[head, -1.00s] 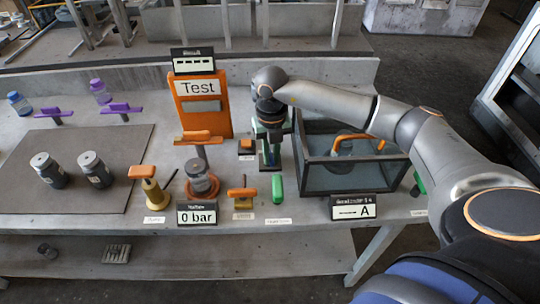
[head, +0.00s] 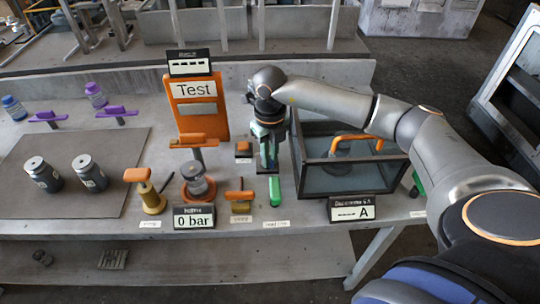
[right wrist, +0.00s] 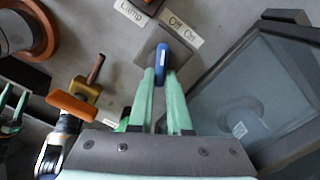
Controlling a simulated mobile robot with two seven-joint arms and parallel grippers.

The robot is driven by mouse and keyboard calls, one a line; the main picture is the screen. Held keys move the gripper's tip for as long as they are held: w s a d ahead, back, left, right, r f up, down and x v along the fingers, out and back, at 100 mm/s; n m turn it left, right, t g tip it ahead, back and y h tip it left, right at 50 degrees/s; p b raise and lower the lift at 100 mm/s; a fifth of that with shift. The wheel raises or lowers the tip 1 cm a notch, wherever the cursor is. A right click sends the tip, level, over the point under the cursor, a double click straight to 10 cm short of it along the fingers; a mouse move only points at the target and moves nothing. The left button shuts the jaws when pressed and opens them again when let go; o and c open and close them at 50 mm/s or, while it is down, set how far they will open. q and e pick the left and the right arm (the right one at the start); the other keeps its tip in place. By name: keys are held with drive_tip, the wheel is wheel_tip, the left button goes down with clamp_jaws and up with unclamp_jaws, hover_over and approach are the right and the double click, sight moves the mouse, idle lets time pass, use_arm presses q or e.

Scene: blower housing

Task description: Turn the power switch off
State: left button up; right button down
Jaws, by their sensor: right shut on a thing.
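The power switch shows in the right wrist view as a blue lever (right wrist: 161,62) on a grey square plate (right wrist: 148,48). A label (right wrist: 180,28) reading "Off On" lies just above the plate. My right gripper (right wrist: 160,82) has its pale green fingers closed on the lever, one on each side. In the head view my right gripper (head: 268,165) points straight down between the orange Test panel and the glass-walled box; it hides the switch there. I cannot tell for sure which position the lever is in.
The dark-framed glass box (head: 318,180) stands close right of my right gripper. An orange button (head: 243,148), a green handle (head: 275,191) and an orange-handled valve (head: 240,201) are near on the left and front. The Test panel (head: 198,108) stands behind left. Two canisters stand on a mat (head: 105,145).

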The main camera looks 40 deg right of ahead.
drive_tip(key=shift+r, duration=0.1)
drive_tip(key=c, duration=0.9)
unclamp_jaws()
drive_tip(key=shift+o, duration=0.2)
wheel_tip(320, 180, up, 12)
drive_tip(key=shift+r, duration=0.2)
